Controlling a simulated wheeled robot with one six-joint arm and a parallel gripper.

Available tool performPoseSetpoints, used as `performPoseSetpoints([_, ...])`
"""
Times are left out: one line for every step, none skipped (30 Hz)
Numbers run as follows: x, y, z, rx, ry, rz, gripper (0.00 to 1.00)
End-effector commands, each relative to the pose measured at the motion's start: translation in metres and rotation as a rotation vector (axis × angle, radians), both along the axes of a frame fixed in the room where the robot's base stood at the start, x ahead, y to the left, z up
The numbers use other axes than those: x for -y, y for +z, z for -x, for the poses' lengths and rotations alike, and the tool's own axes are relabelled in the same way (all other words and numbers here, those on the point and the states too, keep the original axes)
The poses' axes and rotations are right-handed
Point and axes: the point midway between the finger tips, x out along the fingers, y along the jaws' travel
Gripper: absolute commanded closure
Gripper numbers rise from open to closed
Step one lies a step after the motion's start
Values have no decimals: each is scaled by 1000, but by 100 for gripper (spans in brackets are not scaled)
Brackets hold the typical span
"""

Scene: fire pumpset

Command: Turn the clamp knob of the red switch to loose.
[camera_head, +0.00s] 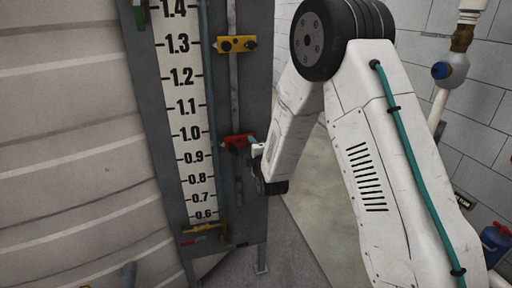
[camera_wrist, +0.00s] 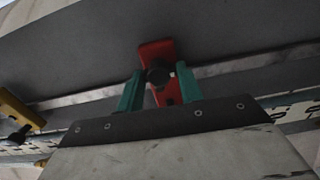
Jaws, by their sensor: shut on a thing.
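The red switch (camera_head: 237,142) sits on the vertical rail beside the level scale, near the 1.0 mark. In the wrist view the red switch (camera_wrist: 155,52) lies straight ahead, with its dark round clamp knob (camera_wrist: 158,76) facing the camera. My gripper (camera_wrist: 160,88) has its two green fingers on either side of the knob and is shut on it. In the head view my gripper (camera_head: 254,150) reaches the red switch from the right. The contact faces are too small to see clearly.
A yellow switch (camera_head: 237,44) is higher on the same rail; it also shows at the left of the wrist view (camera_wrist: 20,112). A brass valve (camera_head: 203,228) is at the scale's foot. The ribbed tank wall (camera_head: 70,150) fills the left. Open floor (camera_head: 315,225) lies behind my arm.

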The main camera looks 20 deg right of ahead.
Motion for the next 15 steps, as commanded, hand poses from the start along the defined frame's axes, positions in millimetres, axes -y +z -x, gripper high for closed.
performPoseSetpoints([0, 0, 0, 1, 0, 10, 86])
performPoseSetpoints([0, 0, 0, 1, 0, 16, 86])
performPoseSetpoints([0, 0, 0, 1, 0, 22, 86])
performPoseSetpoints([0, 0, 0, 1, 0, 25, 86])
performPoseSetpoints([0, 0, 0, 1, 0, 28, 86])
performPoseSetpoints([0, 0, 0, 1, 0, 30, 86])
performPoseSetpoints([0, 0, 0, 1, 0, 32, 86])
performPoseSetpoints([0, 0, 0, 1, 0, 33, 86])
performPoseSetpoints([0, 0, 0, 1, 0, 34, 86])
performPoseSetpoints([0, 0, 0, 1, 0, 34, 86])
performPoseSetpoints([0, 0, 0, 1, 0, 34, 86])
performPoseSetpoints([0, 0, 0, 1, 0, 34, 86])
performPoseSetpoints([0, 0, 0, 1, 0, 34, 86])
performPoseSetpoints([0, 0, 0, 1, 0, 34, 86])
performPoseSetpoints([0, 0, 0, 1, 0, 34, 86])
